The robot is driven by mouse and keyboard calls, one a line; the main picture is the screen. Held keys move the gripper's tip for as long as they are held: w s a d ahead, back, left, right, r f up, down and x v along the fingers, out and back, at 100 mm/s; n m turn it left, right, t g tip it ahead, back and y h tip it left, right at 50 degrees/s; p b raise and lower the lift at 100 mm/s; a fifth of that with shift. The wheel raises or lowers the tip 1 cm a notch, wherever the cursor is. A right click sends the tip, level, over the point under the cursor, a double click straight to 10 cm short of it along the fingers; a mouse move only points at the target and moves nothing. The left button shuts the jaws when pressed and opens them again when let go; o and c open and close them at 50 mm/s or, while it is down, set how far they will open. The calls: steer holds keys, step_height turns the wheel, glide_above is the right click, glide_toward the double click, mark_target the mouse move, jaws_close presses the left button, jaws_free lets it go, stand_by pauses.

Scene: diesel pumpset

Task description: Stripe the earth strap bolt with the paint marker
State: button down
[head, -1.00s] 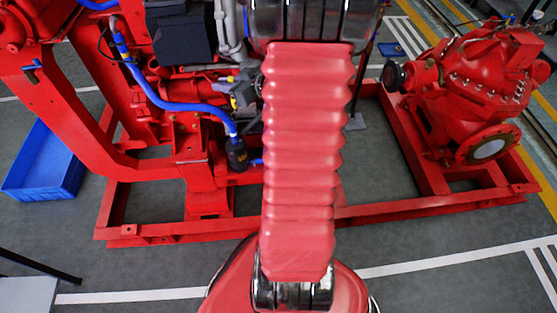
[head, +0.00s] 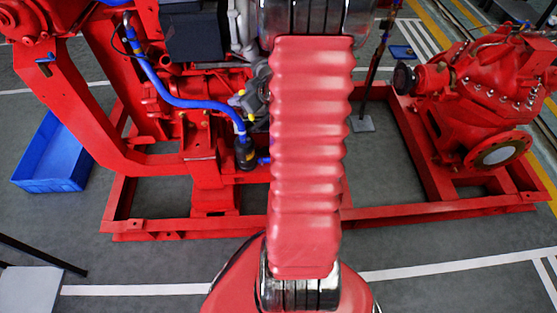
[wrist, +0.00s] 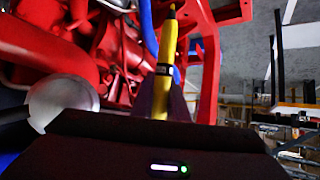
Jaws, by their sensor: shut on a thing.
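My gripper (wrist: 166,95) shows in the wrist view as two dark fingers, shut on the yellow paint marker (wrist: 167,45). The marker has a dark band near the fingers and its narrow end points up in the picture, towards red metalwork. I cannot tell whether its tip touches anything. In the head view my own red arm hides the gripper and marker. I cannot make out the earth strap bolt in either view.
The red pumpset base frame (head: 430,211) lies across the head view, with a red pump (head: 490,95) at right and a blue hose (head: 180,100) at left. A blue bin (head: 52,155) stands on the floor at far left.

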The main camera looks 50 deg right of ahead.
steer(key=s+d+f+n+g, duration=0.1)
steer(key=d+f+n, duration=0.3)
steer(key=f, duration=1)
steer(key=s+d+f+n+g, duration=0.1)
steer(key=d+f+n+g, duration=0.3)
steer(key=f+n, duration=0.4)
steer(key=s+d+f+n+g, duration=0.2)
steer(key=f+n, duration=0.4)
steer(key=f, duration=1.5)
steer(key=shift+d+f+g, duration=0.2)
steer(key=shift+d+g, duration=0.4)
steer(key=shift+d, duration=0.7)
steer(key=shift+s+d+f+n, duration=0.1)
steer(key=shift+d+f+n, duration=0.1)
steer(key=shift+n, duration=0.35)
steer(key=shift+d+f+n, duration=0.1)
steer(key=shift+d+n, duration=0.1)
steer(key=shift+n, duration=0.35)
steer(key=shift+s+d+f+n+t+h, duration=0.15)
steer(key=shift+d+n+t+h, duration=0.1)
steer(key=shift+n, duration=0.5)
steer(key=shift+s+d+n+t+h, duration=0.15)
steer(key=shift+d+n+t, duration=0.1)
steer(key=shift+n, duration=0.5)
steer(key=shift+s+d+n+t+h, duration=0.2)
steer(key=shift+n+t, duration=0.1)
steer(key=shift+n, duration=0.25)
steer(key=shift+s+d+n+t+h, duration=0.15)
steer(key=shift+n+t, duration=0.15)
steer(key=shift+n, duration=0.25)
